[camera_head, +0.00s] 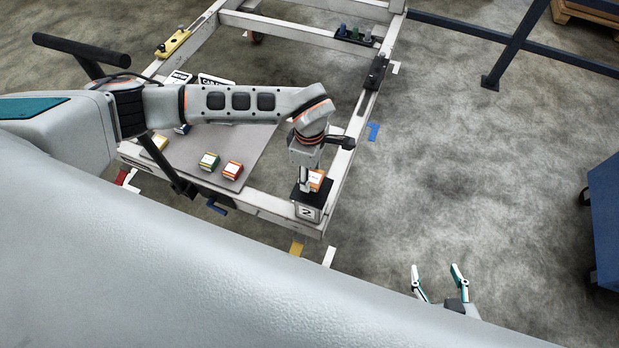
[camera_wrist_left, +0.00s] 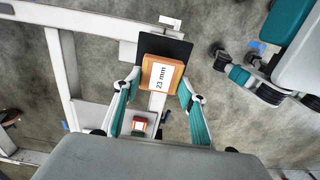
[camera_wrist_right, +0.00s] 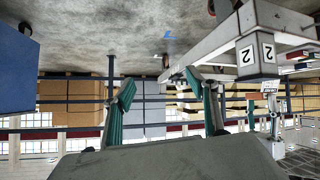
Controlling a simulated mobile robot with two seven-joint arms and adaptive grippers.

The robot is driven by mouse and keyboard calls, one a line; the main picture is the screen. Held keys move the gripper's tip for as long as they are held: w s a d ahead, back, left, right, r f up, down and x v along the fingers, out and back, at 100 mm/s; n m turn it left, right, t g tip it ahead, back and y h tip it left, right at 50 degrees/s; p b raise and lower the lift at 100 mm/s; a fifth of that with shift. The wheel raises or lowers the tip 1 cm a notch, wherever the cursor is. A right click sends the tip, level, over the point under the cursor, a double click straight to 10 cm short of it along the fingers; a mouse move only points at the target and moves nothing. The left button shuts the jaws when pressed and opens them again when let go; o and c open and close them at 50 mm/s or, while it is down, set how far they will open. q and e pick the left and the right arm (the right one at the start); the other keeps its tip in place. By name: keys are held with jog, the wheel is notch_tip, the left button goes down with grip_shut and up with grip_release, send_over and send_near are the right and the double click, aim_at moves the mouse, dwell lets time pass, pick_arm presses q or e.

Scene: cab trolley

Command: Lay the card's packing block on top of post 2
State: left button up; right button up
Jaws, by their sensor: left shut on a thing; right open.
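Post 2 (camera_head: 308,213) is a white corner post with a black top and a "2" label; it also shows upside down in the right wrist view (camera_wrist_right: 247,57). My left gripper (camera_head: 309,183) is shut on an orange block (camera_head: 317,178) over the post. In the left wrist view the block (camera_wrist_left: 160,75) reads "23 mm" and lies over the black top (camera_wrist_left: 165,45). I cannot tell whether it touches the top. Two cards, one (camera_head: 214,80) reading "CAB", lie partly behind my left arm; their small print is unreadable. My right gripper (camera_head: 438,275) is open and empty, away from the trolley.
A green block (camera_head: 209,161) and a red block (camera_head: 232,170) stand on the trolley's grey board (camera_head: 190,180); a yellow block (camera_head: 158,143) is further left. A yellow fitting (camera_head: 173,44) and a black one (camera_head: 376,72) sit on the frame. Floor to the right is clear up to a blue cabinet (camera_head: 605,210).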

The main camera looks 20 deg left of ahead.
pick_arm(q)
jog(key=f, duration=0.1)
jog(key=f+b, duration=0.1)
jog(key=f, duration=0.1)
jog(key=shift+s+d+f+b, duration=0.1)
jog(key=shift+s+f+b, duration=0.15)
jog(key=shift+f+b, duration=0.1)
jog(key=shift+w+f, duration=0.1)
jog(key=shift+f, duration=0.25)
jog(key=shift+w+r, duration=0.15)
jog(key=shift+c, duration=0.4)
jog(key=shift+r, duration=0.2)
jog(key=shift+f, duration=0.1)
pick_arm(e)
jog(key=shift+w+a+f, duration=0.1)
jog(key=shift+a+f, duration=0.05)
jog(key=shift+f, duration=0.4)
jog(key=shift+w+a+f, duration=0.1)
jog(key=shift+f, duration=0.4)
pick_arm(q)
jog(key=o, duration=1.2)
jog(key=shift+f, duration=0.1)
pick_arm(e)
jog(key=shift+s+f, duration=0.1)
jog(key=shift+f, duration=0.05)
